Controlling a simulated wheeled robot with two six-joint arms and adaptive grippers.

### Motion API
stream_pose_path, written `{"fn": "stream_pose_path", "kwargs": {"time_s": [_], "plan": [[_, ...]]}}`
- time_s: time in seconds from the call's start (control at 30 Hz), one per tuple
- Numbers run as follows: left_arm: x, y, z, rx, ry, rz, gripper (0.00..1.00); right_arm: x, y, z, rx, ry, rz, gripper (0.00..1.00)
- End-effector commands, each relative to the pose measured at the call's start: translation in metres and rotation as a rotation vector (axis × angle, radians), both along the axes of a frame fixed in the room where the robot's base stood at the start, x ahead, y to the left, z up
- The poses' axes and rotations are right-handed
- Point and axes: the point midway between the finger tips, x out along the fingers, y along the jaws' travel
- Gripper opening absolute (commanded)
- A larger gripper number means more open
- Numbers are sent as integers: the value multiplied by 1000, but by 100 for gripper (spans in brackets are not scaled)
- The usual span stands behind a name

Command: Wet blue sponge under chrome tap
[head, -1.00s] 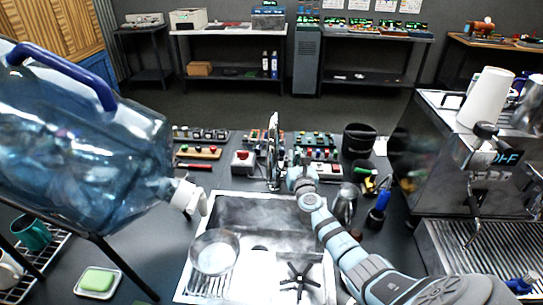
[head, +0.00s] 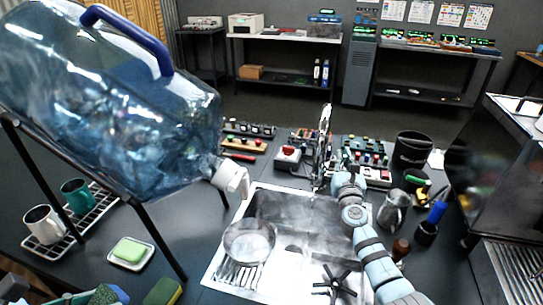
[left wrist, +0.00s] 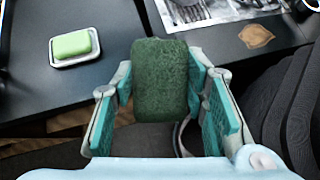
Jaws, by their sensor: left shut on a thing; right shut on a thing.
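The chrome tap (head: 323,148) stands behind the steel sink (head: 256,197). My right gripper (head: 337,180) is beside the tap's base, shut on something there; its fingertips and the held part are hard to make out. My left gripper (left wrist: 160,95) is shut on a sponge (left wrist: 160,80) whose dark green scouring face shows in the left wrist view. In the head view this sponge (head: 104,294) shows at the bottom left edge, away from the sink. No water stream is clearly visible under the tap.
A large water jug (head: 120,110) tilts on a black stand at the left. A round pan (head: 249,241) sits in the sink. A yellow-green sponge (head: 163,291) and green soap on a dish (head: 131,251) lie left. A steel pitcher (head: 393,210) stands right of the sink.

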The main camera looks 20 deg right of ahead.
Motion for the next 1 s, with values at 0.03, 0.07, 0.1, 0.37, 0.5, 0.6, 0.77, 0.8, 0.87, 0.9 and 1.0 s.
{"fn": "stream_pose_path", "kwargs": {"time_s": [0.03,0.07,0.1,0.37,0.5,0.6,0.77,0.8,0.87,0.9,1.0], "plan": [[0,0,1,0,0,0,18,0,0,1,4,-2,-1,0],[0,0,1,0,0,0,18,0,-1,1,4,-2,-1,0],[0,0,1,0,0,-1,18,-1,-1,1,4,-1,-1,14],[0,0,1,0,0,-1,18,-1,0,0,4,2,-1,29],[0,-1,1,0,0,-1,18,-2,0,-1,3,2,-1,29],[0,-1,1,-1,0,-2,18,-13,4,-3,3,1,-1,29],[0,-1,1,0,0,-2,18,-45,19,-7,3,1,1,29],[0,-1,1,0,0,-2,18,-53,22,-7,4,2,0,29],[0,-1,1,0,0,-2,18,-62,27,-8,3,1,0,29],[0,-1,1,0,0,-2,18,-66,28,-9,2,0,-1,29],[0,-1,1,0,0,-3,18,-72,31,-9,3,0,-2,29]]}}
